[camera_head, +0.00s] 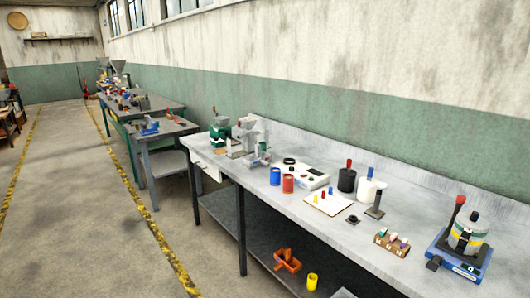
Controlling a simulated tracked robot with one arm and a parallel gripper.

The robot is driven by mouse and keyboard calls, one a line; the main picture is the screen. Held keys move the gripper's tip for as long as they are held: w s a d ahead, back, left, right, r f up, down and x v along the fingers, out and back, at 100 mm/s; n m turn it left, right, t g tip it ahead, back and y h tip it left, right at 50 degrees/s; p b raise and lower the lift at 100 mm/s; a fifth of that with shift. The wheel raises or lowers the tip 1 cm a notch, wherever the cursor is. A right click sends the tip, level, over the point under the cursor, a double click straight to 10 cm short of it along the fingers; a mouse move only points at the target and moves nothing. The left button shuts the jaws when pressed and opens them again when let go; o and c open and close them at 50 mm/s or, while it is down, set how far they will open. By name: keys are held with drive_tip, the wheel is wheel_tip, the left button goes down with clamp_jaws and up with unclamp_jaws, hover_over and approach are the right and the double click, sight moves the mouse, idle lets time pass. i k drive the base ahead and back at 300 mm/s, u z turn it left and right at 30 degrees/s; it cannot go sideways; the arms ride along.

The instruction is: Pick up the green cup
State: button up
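I cannot make out a green cup in this view. A blue cup (275,175) and a red cup (288,183) stand close together on the grey workbench (320,229). A yellow cup (312,281) stands on the bench's lower shelf, near the bottom of the view. A green machine-like object (219,131) is at the bench's far end, too small to tell in detail. My gripper is not in view.
An orange object (287,260) lies on the lower shelf. A blue-based device (461,254), a block with coloured pegs (392,242) and black and white canisters crowd the bench. More tables stand farther back. The floor (80,210) at left is clear between yellow lines.

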sight(262, 149)
drive_tip(key=u, duration=0.3)
drive_tip(key=i, duration=1.15)
drive_tip(key=u, duration=0.6)
drive_tip(key=i, duration=2.55)
drive_tip(key=z, duration=0.9)
drive_tip(key=i, duration=1.25)
drive_tip(key=z, duration=0.95)
drive_tip(key=i, duration=0.45)
drive_tip(key=z, duration=0.15)
